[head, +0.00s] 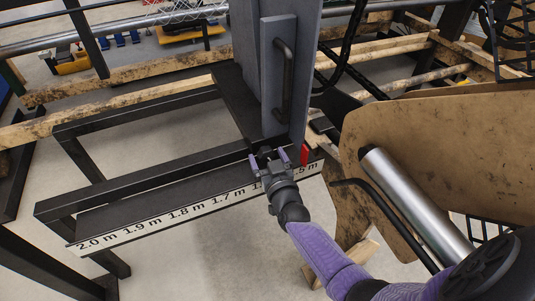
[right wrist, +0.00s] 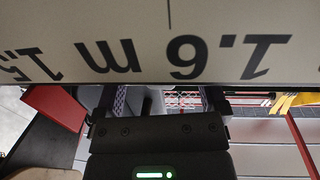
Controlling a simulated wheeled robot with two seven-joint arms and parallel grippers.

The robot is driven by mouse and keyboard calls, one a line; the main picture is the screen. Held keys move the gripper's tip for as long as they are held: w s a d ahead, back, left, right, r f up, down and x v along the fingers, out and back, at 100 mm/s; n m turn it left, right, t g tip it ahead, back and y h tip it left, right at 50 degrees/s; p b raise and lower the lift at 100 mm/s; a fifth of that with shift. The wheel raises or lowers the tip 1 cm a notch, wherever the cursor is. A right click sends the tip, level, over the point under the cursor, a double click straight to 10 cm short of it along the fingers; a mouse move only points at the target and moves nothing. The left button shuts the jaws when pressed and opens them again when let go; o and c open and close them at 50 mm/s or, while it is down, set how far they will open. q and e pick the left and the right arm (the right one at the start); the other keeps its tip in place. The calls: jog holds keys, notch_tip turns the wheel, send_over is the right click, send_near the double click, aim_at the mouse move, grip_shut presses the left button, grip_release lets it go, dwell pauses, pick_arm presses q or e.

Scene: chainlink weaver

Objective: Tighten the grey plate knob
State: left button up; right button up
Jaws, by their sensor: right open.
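A tall grey plate (head: 275,95) stands upright at the top middle of the head view, with a dark bar handle (head: 284,78) on its front. A small dark knob (head: 265,151) shows low at the plate's foot, partly hidden by my gripper. My right gripper (head: 269,158) is open, its two purple fingers pointing up at the knob, one on each side of it in the picture. I cannot tell whether they touch it. The right wrist view shows the fingers (right wrist: 163,102) apart, their tips hidden behind the scale strip; the knob is not visible there. My left gripper is not in view.
A white scale strip (head: 190,211) runs along the dark rail's front edge, just below my gripper; it fills the top of the right wrist view (right wrist: 150,45). A red block (head: 304,154) sits right of the gripper. A brown panel (head: 450,150) stands right.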

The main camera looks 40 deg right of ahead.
jog(key=shift+c, duration=0.2)
grip_shut()
jog(key=shift+m, duration=0.4)
jog(key=shift+r, duration=0.1)
jog(key=m+p, duration=0.1)
jog(key=m, duration=0.1)
jog(key=shift+m, duration=0.3)
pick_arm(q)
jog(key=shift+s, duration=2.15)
pick_arm(e)
jog(key=shift+m, duration=1.5)
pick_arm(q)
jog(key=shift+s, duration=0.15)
pick_arm(e)
jog(key=shift+m, duration=0.3)
